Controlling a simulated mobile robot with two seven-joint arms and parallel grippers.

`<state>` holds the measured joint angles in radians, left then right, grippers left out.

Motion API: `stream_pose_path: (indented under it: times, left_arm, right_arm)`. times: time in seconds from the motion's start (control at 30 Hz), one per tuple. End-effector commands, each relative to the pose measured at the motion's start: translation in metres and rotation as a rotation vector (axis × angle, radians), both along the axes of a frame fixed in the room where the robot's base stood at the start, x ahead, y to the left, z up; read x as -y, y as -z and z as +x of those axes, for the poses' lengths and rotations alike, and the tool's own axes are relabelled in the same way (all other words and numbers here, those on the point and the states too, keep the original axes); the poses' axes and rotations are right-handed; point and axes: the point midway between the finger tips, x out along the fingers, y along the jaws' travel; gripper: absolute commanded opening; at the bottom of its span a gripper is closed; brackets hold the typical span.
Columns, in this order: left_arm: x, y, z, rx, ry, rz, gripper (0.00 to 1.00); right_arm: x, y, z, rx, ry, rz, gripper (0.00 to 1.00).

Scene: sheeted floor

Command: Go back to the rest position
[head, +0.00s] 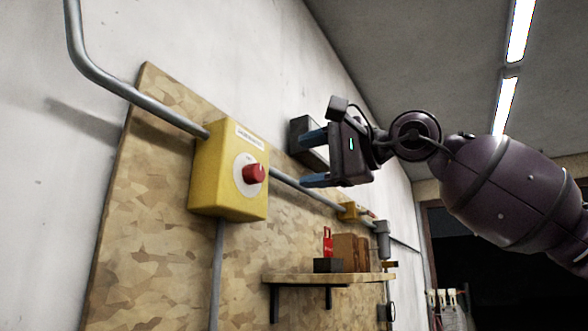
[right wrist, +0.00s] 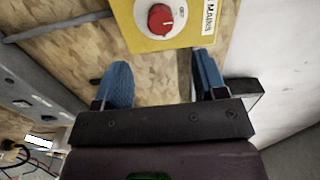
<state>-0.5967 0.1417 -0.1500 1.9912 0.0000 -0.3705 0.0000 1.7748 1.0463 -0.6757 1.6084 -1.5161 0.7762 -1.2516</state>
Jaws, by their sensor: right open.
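My right gripper (head: 315,158) is raised in front of the wall, to the right of a yellow switch box (head: 229,188) with a red knob (head: 254,174). Its two blue fingers are apart with nothing between them. In the right wrist view the open fingers (right wrist: 160,82) point toward the yellow box (right wrist: 155,38) and its red knob (right wrist: 160,18). They look apart from the box. My left gripper is in neither view.
The box is on a wooden board (head: 140,230) on the white wall. A grey pipe (head: 140,98) runs into it. A small shelf (head: 330,277) holds a red item (head: 328,241) and brown blocks below my right gripper. A dark doorway (head: 480,260) is at the right.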

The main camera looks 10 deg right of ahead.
Motion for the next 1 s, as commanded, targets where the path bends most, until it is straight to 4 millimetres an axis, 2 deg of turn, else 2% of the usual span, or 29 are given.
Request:
stream_pose_path:
  times: [0.77, 0.87, 1.0]
  left_arm:
    - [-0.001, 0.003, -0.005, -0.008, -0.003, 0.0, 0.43]
    - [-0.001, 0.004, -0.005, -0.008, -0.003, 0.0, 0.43]
    - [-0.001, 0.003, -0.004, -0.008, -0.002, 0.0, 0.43]
  right_arm:
    - [0.004, 0.0, -0.003, -0.019, -0.001, 0.014, 0.65]
    - [0.002, -0.006, -0.006, -0.064, -0.017, 0.086, 0.65]
    - [-0.007, -0.019, -0.022, -0.206, -0.135, 0.275, 0.65]
